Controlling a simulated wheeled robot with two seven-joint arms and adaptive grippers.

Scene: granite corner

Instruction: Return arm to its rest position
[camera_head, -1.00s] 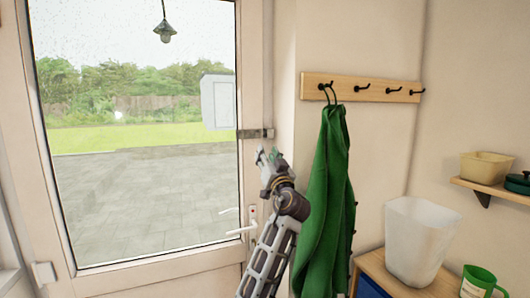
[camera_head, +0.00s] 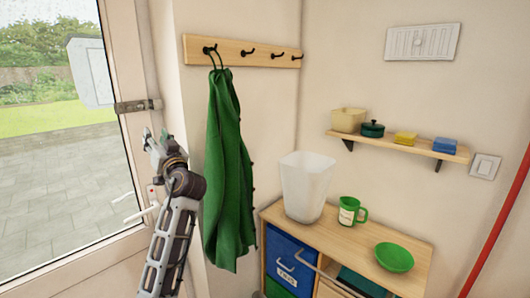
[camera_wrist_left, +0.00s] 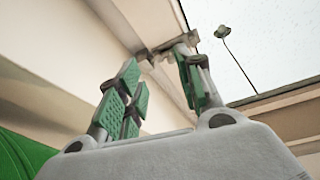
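My left gripper (camera_head: 152,140) is raised in front of the door frame in the head view, left of a hanging green cloth (camera_head: 228,165). Its arm comes up from the bottom of the picture. In the left wrist view the two green-padded fingers (camera_wrist_left: 160,88) stand apart with nothing between them. The green cloth also shows at the lower left of the wrist view (camera_wrist_left: 20,158). My right gripper is not in either view.
A glass door (camera_head: 60,150) with a white handle stands at left. A wooden hook rail (camera_head: 230,52) holds the cloth. A low cabinet (camera_head: 340,235) bears a white bin (camera_head: 306,188), green mug (camera_head: 350,211) and green bowl (camera_head: 394,257). A wall shelf (camera_head: 400,144) holds small items.

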